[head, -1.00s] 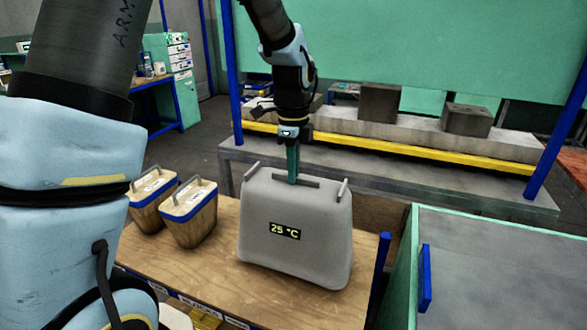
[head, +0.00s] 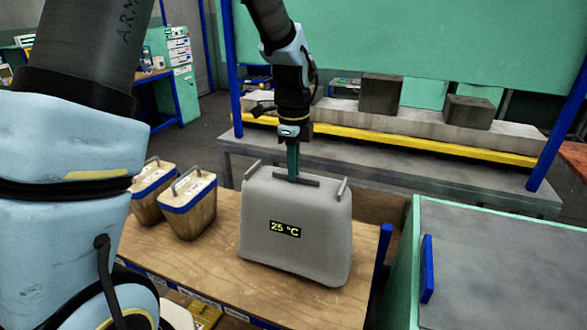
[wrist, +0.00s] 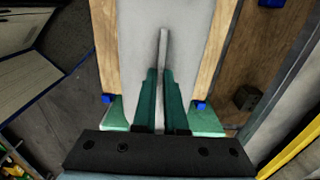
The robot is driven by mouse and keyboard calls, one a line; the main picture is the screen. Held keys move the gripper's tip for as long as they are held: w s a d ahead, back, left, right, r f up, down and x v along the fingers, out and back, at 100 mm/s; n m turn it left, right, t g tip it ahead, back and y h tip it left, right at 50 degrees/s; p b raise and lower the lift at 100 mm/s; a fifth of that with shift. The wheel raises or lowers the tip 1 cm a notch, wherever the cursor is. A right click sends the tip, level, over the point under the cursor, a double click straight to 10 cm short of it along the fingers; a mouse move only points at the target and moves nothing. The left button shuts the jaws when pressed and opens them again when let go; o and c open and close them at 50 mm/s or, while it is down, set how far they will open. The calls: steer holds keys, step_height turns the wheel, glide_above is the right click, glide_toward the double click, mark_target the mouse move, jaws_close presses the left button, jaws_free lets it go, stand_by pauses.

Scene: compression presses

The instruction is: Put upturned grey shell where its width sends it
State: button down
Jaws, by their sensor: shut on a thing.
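The upturned grey shell (head: 292,238) stands on the wooden tabletop, its wide open side down, with a "25 °C" display on its front. It has a handle bar on top and a small lug at each upper side. My gripper (head: 293,175) comes down from above and is shut on the top handle bar. In the wrist view the green fingers (wrist: 161,100) lie on either side of the thin bar, and the shell's pale top (wrist: 190,45) fills the middle. The shell's underside is hidden.
Two wooden tubs with blue rims and handles (head: 187,208) (head: 152,190) stand left of the shell. A green-edged grey container (head: 500,260) is at the right. Behind is a press with a yellow bar (head: 400,139), blue posts and dark blocks (head: 380,95). Bare tabletop (head: 225,270) shows left of the shell.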

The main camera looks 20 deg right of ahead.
steer(key=shift+f, duration=0.45)
steer(key=c, duration=0.9)
jaws_free()
steer(key=shift+r, duration=0.1)
step_height(320, 180, up, 11)
steer(key=shift+f+b, duration=0.15)
steer(key=shift+b, duration=1.1)
